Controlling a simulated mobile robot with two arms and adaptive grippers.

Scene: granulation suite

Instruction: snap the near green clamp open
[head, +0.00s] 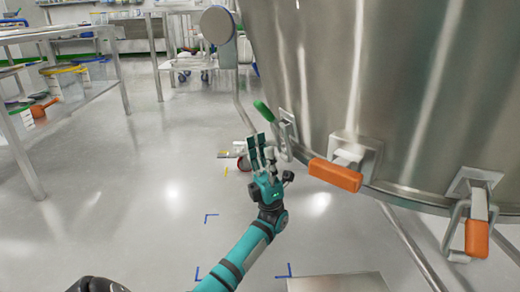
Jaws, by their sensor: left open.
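The green clamp handle (264,111) juts up and left from a metal bracket on the left side of the big steel vessel (400,90). My left gripper (258,141), at the end of a teal arm, is open just below the green handle, fingers pointing up. Its fingers are close to the clamp's metal loop; I cannot tell whether they touch it. Nothing shows between the fingers.
Two orange-handled clamps, one in the middle (335,175) and one at the right (477,238), sit along the vessel's lower rim. A steel table (60,35) with tubs below stands at the left. The floor between is largely clear.

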